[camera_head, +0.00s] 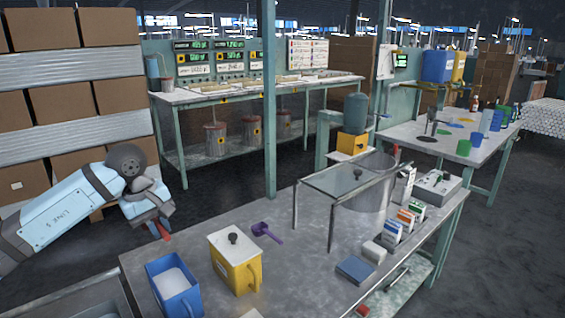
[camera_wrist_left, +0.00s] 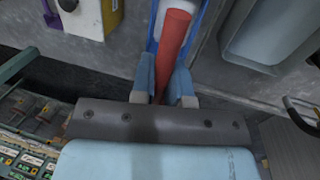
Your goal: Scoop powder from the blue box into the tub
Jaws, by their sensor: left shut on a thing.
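The blue box (camera_head: 173,293) stands open at the near left of the bench, with white powder (camera_head: 173,280) inside. In the left wrist view the red thing (camera_wrist_left: 175,28) sticks out between the fingers (camera_wrist_left: 165,78), in front of the blue box (camera_wrist_left: 152,44). A large metal tub (camera_head: 372,192) stands behind a clear shield. My right gripper is not in view.
A yellow lidded box (camera_head: 236,267) stands right of the blue box. A purple scoop (camera_head: 265,232) lies behind it. The clear shield (camera_head: 345,180) on thin legs stands partly over the tub. The bench middle is clear.

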